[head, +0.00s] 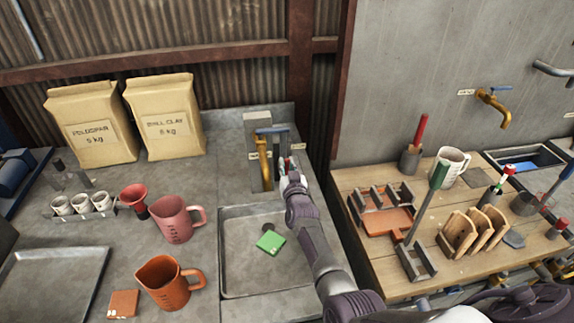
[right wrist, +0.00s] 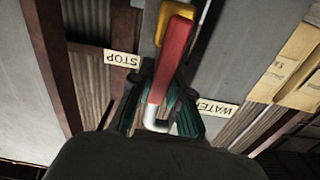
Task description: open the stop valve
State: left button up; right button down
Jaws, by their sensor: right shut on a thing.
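The stop valve's red lever (right wrist: 168,62) runs down the middle of the right wrist view, with a yellow part at its top end. My right gripper (right wrist: 158,112) has its dark green fingers on either side of the lever and is shut on it. An upside-down STOP label (right wrist: 122,59) is left of the lever, and a WATER label (right wrist: 218,108) is right of it. In the head view my right gripper (head: 289,172) is at the back of the sink, beside the brass tap (head: 264,160). The gripper mostly hides the valve there. My left gripper is not in view.
The grey sink (head: 232,285) holds a green object (head: 270,242). A pink jug (head: 174,219) and an orange jug (head: 168,281) stand left of it. Two clay bags (head: 163,118) stand behind. A wooden bench (head: 392,285) with tools is at the right.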

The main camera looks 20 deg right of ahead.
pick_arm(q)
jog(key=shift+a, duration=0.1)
pick_arm(e)
jog(key=c, duration=1.1)
grip_release()
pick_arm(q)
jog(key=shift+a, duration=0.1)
pick_arm(e)
jog(key=v, duration=1.2)
jog(key=shift+a+f, duration=0.1)
jog(key=shift+s, duration=0.1)
